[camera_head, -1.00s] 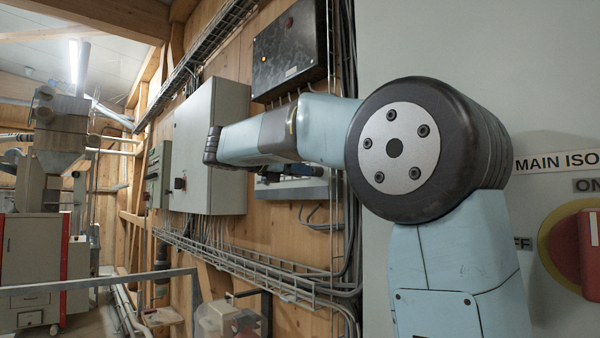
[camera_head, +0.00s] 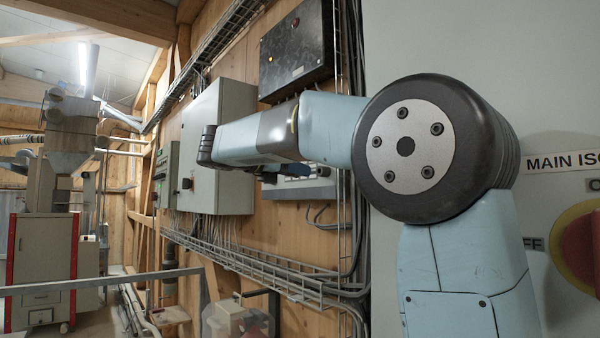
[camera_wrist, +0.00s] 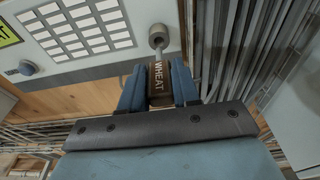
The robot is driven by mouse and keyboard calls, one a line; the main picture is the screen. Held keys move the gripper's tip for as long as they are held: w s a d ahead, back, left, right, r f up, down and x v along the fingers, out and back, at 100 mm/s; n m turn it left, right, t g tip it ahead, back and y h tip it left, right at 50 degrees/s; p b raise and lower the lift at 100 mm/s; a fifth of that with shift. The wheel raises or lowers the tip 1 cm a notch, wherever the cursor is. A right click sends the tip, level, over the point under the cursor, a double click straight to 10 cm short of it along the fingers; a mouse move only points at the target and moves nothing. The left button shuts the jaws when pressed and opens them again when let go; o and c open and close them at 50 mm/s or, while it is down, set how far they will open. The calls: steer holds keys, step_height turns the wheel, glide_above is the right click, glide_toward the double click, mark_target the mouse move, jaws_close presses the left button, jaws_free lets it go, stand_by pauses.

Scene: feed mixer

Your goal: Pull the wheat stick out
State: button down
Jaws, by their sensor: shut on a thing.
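The wheat stick (camera_wrist: 157,72) has a dark handle with WHEAT in pale letters along it. A short metal shaft joins it to a round silver collar (camera_wrist: 158,36) at the right end of a light control panel. My gripper (camera_wrist: 158,86) is shut on the handle, with one blue finger on each side. How far the shaft reaches into the panel is hidden. In the head view my arm stretches left across the wall; the stick cannot be made out there.
The panel (camera_wrist: 105,62) carries rows of white labels and a blue-grey knob (camera_wrist: 28,68). Cables run close on the right of the wrist view. In the head view, a grey cabinet (camera_head: 222,140), a black box (camera_head: 297,50) and a wire cable tray (camera_head: 260,268) line the wooden wall.

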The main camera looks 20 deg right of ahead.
steer(key=shift+f+v, duration=0.15)
steer(key=shift+v, duration=0.55)
steer(key=shift+f+v, duration=0.2)
steer(key=shift+v, duration=0.55)
